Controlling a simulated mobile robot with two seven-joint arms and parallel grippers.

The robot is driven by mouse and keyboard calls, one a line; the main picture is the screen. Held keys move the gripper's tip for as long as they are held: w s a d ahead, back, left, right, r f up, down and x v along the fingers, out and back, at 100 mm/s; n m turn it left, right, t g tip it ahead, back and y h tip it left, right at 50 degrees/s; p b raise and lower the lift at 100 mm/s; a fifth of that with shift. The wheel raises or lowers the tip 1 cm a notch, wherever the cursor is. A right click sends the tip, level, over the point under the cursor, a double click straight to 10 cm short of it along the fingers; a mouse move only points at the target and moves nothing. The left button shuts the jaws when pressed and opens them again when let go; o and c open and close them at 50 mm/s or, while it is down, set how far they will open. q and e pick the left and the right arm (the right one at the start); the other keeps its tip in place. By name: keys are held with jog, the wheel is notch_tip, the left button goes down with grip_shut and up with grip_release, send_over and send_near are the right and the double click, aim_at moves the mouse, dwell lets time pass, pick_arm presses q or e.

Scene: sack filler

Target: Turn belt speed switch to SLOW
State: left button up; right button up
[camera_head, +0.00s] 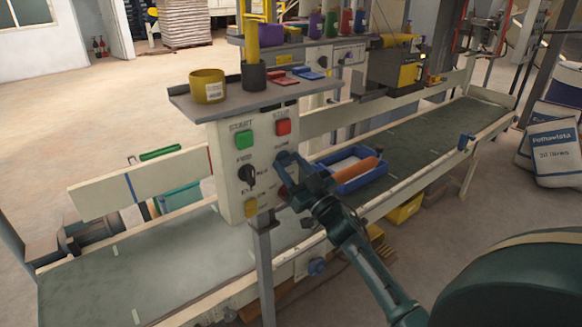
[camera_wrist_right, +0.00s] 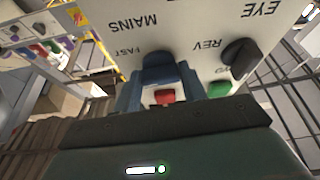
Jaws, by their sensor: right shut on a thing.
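The pale control panel (camera_head: 231,200) stands over the conveyor and carries buttons and switches. In the head view my right gripper (camera_head: 284,160) covers the panel's right-hand switch, below the red button. My left gripper is out of view.
A green START button (camera_head: 243,138), a red STOP button (camera_head: 283,127), a black feed switch (camera_head: 247,177) and a yellow button (camera_head: 251,207) sit close by. A shelf (camera_head: 235,103) juts out above the panel. A blue tray (camera_head: 372,175) lies on the belt (camera_head: 420,140) to the right.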

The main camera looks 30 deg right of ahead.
jog(key=n+g+y, duration=0.1)
jog(key=n, duration=0.3)
jog(key=n+g+y, duration=0.1)
jog(key=n+y, duration=0.1)
jog(key=n, duration=0.2)
jog(key=n+y, duration=0.2)
jog(key=n, duration=0.2)
jog(key=shift+d+r+g, duration=0.15)
jog(key=shift+d+g, duration=0.1)
jog(key=shift+g, duration=0.15)
jog(key=n+g+p, duration=0.1)
jog(key=n, duration=0.2)
jog(key=n+g+p, duration=0.1)
jog(key=n, duration=0.2)
jog(key=shift+r+y, duration=0.2)
jog(key=shift+y, duration=0.1)
jog(key=shift+n+g+p, duration=0.65)
jog(key=shift+n+g, duration=0.05)
jog(key=shift+n, duration=0.7)
jog(key=shift+f, duration=0.1)
jog(key=o, duration=1)
